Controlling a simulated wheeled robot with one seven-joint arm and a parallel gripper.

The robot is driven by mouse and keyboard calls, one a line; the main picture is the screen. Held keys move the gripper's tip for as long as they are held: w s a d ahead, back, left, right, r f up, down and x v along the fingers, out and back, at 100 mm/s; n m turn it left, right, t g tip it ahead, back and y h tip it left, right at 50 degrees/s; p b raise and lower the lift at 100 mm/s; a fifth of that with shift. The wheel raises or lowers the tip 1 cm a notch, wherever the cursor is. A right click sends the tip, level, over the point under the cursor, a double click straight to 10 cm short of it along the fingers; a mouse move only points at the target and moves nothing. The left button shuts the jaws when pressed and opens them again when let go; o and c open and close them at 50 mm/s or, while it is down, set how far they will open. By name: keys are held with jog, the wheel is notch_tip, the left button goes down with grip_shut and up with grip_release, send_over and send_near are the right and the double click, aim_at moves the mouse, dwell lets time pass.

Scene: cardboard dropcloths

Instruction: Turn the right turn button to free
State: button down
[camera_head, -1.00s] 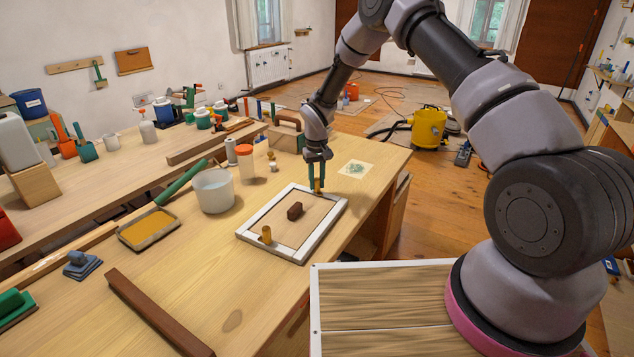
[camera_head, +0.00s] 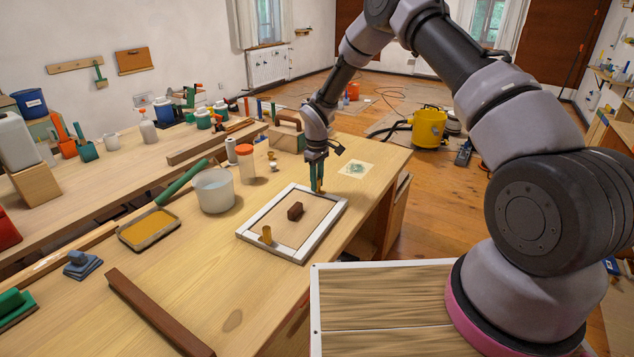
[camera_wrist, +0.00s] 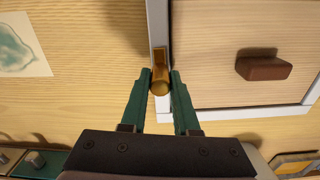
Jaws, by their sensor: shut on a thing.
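The right turn button (camera_wrist: 160,54) is a small brass piece on the white frame (camera_head: 337,208). In the wrist view its length runs roughly along the frame's rail, with a round knob at the near end. My gripper (camera_head: 317,190) points down at the frame's far right corner. Its green fingers (camera_wrist: 160,86) are shut on the button's knob, one on each side. In the head view the fingers mostly hide this button. The other brass turn button (camera_head: 266,235) stands at the frame's near left side. A dark brown block (camera_head: 295,211) sits on the panel inside the frame.
A white bucket (camera_head: 214,192), an orange-lidded jar (camera_head: 245,163) and a yellow tray (camera_head: 149,229) stand left of the frame. A printed paper (camera_head: 356,168) lies right of the gripper. A brown bar (camera_head: 158,312) lies at the near left. Bare bench surrounds the frame.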

dwell(0.4)
jog(key=c, duration=0.7)
grip_release()
jog(key=shift+o, duration=0.2)
jog(key=shift+r, duration=0.1)
notch_tip(320, 180, up, 11)
jog(key=shift+f, duration=0.2)
